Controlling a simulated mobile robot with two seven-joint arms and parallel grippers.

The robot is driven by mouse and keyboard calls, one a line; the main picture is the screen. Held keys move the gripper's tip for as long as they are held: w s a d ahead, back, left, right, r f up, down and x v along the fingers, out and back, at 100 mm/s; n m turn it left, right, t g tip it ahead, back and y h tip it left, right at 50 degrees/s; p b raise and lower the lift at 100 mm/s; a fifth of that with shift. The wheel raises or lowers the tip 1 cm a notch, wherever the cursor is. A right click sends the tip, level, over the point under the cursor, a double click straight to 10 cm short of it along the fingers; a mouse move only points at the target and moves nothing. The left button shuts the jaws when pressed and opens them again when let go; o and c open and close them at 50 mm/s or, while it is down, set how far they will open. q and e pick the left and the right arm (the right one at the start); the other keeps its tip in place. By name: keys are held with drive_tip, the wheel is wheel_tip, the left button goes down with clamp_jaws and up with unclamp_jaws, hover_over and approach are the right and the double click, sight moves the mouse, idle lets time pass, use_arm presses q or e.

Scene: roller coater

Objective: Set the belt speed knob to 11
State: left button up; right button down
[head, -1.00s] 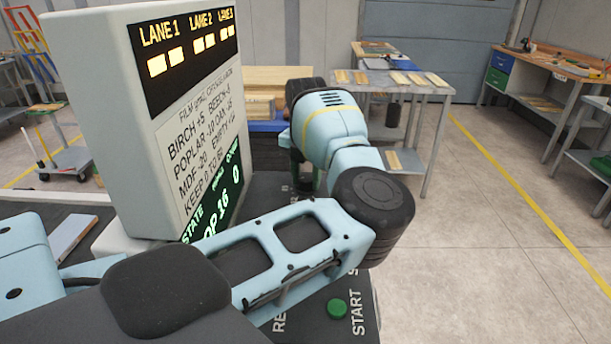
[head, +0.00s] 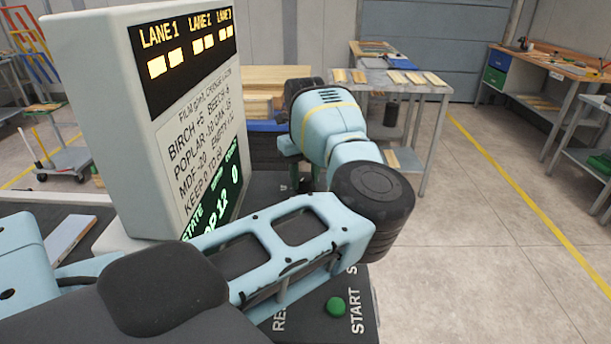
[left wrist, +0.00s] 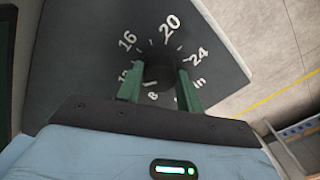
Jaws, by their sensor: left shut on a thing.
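The belt speed knob (left wrist: 158,72) is a dark round knob on a dark panel, ringed by white numbers. In the left wrist view 16, 20 and 24 read clearly; 8 shows lower down and other marks are partly covered. My left gripper (left wrist: 160,86) is shut on the knob, a green finger on each side. The knob's pointer cannot be made out. My right gripper is not in view.
A green START button (head: 336,307) is on the panel to the right of my forearm. A grey table (head: 430,90) with wood strips stands behind. A workbench (head: 560,65) is at the far right. The floor between them is open.

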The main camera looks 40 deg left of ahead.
sight(305, 177)
use_arm(q)
drive_tip(key=shift+n, duration=1.6)
drive_tip(key=o, duration=1)
drive_tip(key=shift+r+b, duration=0.45)
drive_tip(key=shift+r, duration=3.45)
